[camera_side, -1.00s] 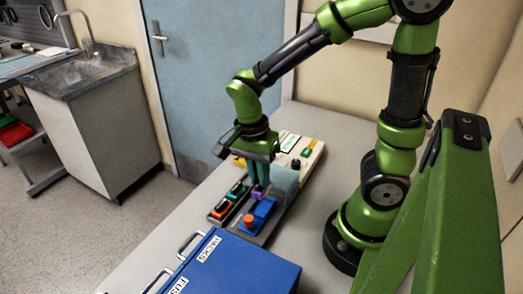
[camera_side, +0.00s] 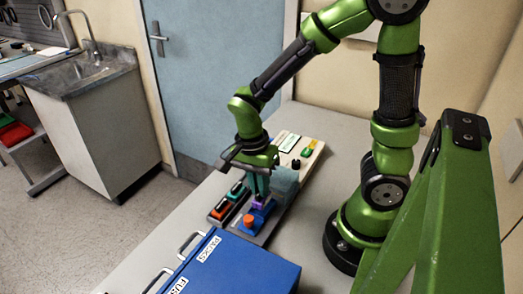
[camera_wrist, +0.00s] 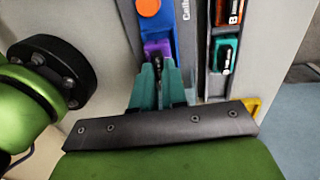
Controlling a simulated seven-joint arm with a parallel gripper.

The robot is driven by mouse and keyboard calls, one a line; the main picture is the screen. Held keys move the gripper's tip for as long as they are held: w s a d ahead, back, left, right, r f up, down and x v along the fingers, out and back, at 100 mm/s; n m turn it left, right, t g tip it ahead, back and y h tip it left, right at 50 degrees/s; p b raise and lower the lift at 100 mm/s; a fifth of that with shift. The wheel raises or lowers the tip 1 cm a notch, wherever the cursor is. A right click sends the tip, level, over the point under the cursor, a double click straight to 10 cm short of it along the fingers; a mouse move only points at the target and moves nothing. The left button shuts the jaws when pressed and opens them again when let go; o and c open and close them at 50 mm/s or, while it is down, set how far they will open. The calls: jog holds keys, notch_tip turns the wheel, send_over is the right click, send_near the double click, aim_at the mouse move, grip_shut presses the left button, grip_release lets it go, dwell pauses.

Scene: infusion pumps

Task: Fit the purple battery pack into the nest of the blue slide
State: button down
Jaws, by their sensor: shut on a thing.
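The purple battery pack (camera_side: 259,204) is between the teal fingers of my gripper (camera_side: 258,195), which is shut on it and points down. In the wrist view the purple pack (camera_wrist: 156,48) shows just beyond the fingertips (camera_wrist: 158,66). The blue slide (camera_side: 265,212), with an orange knob (camera_side: 248,221) on it, lies right at the pack; it also shows in the wrist view (camera_wrist: 160,24). The pack is at the slide's near end in the wrist view, touching or nearly so. The fingers hide the nest, so I cannot tell whether the pack is seated in it.
A tray with an orange-red pack (camera_side: 220,210) and a green pack (camera_side: 237,190) lies left of the slide. A cream device (camera_side: 306,157) is behind. A blue case (camera_side: 245,262) with handles stands in front. Free table lies to the right.

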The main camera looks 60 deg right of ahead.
jog(key=shift+f, duration=1)
dwell(0.7)
jog(key=c, duration=1.5)
grip_release()
jog(key=shift+r, duration=1.1)
jog(key=o, duration=0.6)
jog(key=shift+r, duration=0.15)
jog(key=shift+r, duration=1.05)
